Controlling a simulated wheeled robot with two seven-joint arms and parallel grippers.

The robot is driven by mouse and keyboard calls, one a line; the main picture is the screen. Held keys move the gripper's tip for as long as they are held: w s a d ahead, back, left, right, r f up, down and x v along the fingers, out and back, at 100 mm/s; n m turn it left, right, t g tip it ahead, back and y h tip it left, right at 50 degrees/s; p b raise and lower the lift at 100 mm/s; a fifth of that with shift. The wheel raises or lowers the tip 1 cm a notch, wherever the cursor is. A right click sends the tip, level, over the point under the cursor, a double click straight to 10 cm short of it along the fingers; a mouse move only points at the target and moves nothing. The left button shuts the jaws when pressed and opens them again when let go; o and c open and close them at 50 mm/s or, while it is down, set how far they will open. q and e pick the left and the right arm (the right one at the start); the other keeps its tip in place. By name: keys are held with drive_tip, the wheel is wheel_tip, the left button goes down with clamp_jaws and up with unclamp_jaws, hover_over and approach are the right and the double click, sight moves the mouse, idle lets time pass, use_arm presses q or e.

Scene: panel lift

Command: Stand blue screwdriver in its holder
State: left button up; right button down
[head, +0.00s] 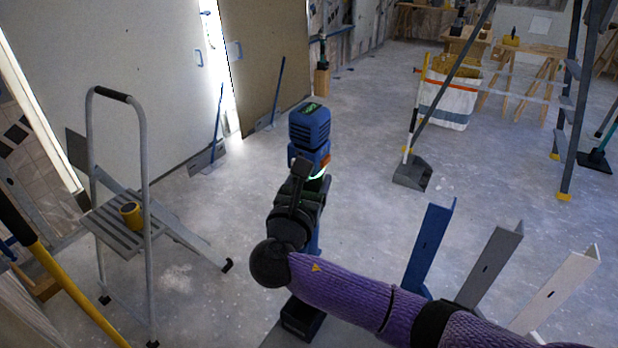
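The blue screwdriver (310,125) is upright in the middle of the head view. Its bulky blue body is at the top, and a blue length shows lower down behind my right arm. A black open-topped box (301,320), which looks like the holder, is on the floor below. My wrist covers the middle of the tool, and I cannot tell whether its lower end is inside the box. My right gripper (308,168) is at the screwdriver just under its body. Its fingertips are mostly hidden, so its grip is unclear. My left gripper is out of view.
A step ladder (122,220) with a yellow tape roll stands at left. Blue, grey and white angled profiles (428,245) stand at lower right. A dustpan (412,172), a bucket bag (447,100) and a tall ladder (570,120) are farther back.

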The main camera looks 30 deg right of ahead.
drive_tip(key=f+b, duration=0.4)
drive_tip(key=f, duration=0.1)
drive_tip(key=f+b, duration=0.4)
drive_tip(key=f, duration=0.2)
drive_tip(key=shift+w, duration=0.2)
drive_tip(key=shift+f+b, duration=0.4)
drive_tip(key=shift+b, duration=0.2)
wheel_tip(320, 180, down, 5)
drive_tip(key=b, duration=0.5)
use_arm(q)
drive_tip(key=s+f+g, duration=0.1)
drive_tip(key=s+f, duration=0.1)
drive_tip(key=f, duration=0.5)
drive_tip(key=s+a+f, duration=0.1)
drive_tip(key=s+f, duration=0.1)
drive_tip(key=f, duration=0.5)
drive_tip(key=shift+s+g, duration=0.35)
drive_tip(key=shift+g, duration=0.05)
use_arm(e)
drive_tip(key=shift+r, duration=0.1)
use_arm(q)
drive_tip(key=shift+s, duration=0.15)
use_arm(e)
drive_tip(key=shift+r, duration=0.1)
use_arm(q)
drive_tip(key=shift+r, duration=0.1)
